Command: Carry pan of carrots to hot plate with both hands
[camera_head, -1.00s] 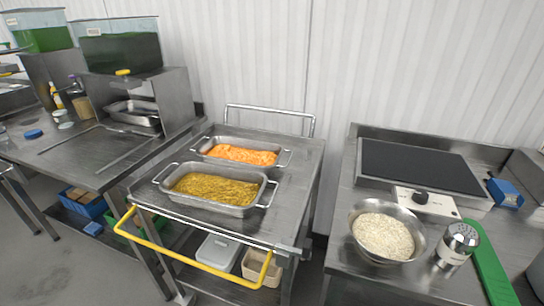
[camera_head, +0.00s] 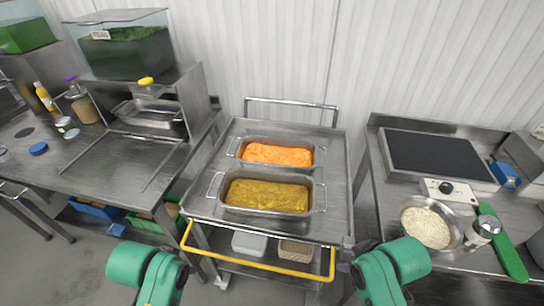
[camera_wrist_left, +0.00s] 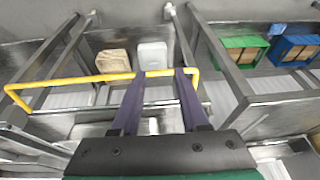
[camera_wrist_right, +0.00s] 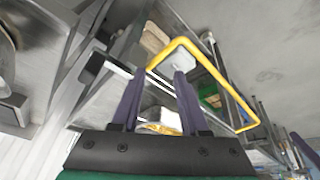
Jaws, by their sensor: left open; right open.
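The pan of carrots (camera_head: 277,167), a steel tray with side handles and orange contents, sits at the back of the steel cart (camera_head: 225,150). A second pan (camera_head: 262,212) with yellow-brown contents stands in front of it. The hot plate (camera_head: 438,156), a black slab with a control knob, lies on the right counter. My right gripper (camera_wrist_right: 160,75) is open and empty, low near the cart's front right corner. My left gripper (camera_wrist_left: 160,73) is open and empty, low near the cart's front left. Both are apart from the pans.
The cart's yellow handle bar (camera_head: 262,264) runs across its front. A rice bowl (camera_head: 430,225), a shaker (camera_head: 482,231) and a green board (camera_head: 503,243) are on the right counter. A gap separates cart and counter. A cluttered table (camera_head: 95,165) stands left.

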